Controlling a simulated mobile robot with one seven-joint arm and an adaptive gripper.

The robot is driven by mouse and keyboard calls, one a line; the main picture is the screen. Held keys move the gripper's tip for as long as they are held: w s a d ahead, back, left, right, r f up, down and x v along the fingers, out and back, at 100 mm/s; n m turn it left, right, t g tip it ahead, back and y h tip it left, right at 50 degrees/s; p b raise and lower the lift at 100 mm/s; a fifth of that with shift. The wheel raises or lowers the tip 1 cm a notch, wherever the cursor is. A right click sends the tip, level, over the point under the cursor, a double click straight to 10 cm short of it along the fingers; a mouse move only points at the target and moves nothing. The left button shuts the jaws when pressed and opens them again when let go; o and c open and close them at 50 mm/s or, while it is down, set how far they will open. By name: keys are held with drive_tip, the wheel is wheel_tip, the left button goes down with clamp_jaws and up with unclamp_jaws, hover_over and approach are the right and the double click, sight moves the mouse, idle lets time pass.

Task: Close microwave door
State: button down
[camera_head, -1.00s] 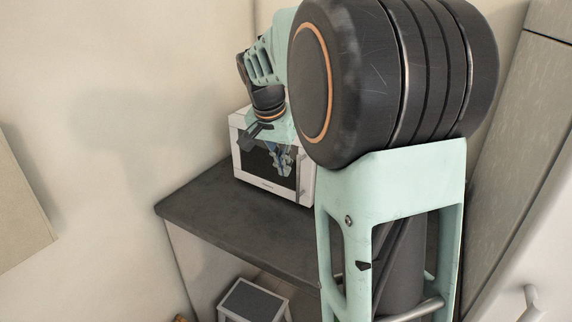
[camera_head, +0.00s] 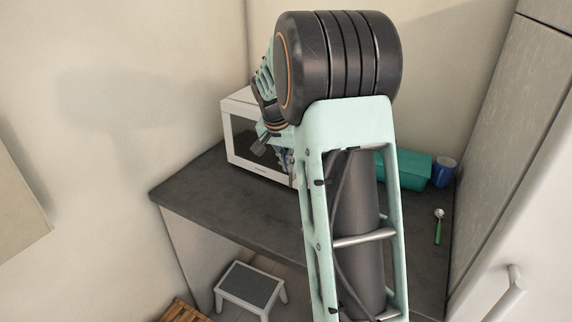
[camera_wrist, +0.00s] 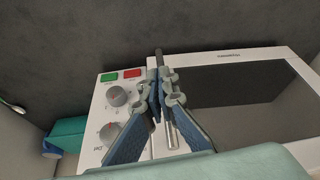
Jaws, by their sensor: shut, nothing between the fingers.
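The white microwave (camera_head: 234,107) stands on the counter against the back corner. Its door (camera_head: 243,139), with a dark window, faces the front and looks flush or nearly flush with the body; I cannot tell whether it is fully shut. In the wrist view the door window (camera_wrist: 255,98) is on the right, and the control panel (camera_wrist: 112,122) with knobs is on the left. My gripper (camera_wrist: 160,82) is shut and empty, over the door's handle (camera_wrist: 171,132) at the panel edge. The fingers hide part of the handle; contact is unclear. My arm hides the microwave's right side in the head view.
A teal box (camera_head: 408,170), a blue cup (camera_head: 443,172) and a green-handled utensil (camera_head: 438,228) are on the right of the counter (camera_head: 215,205). A step stool (camera_head: 250,286) stands below its front edge. A wall bounds the left; a tall cabinet bounds the right.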

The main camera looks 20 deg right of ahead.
drive_tip(key=d, duration=0.1)
drive_tip(key=w+d, duration=0.1)
drive_tip(key=shift+w+d+r, duration=0.1)
drive_tip(key=shift+d, duration=0.3)
idle(0.4)
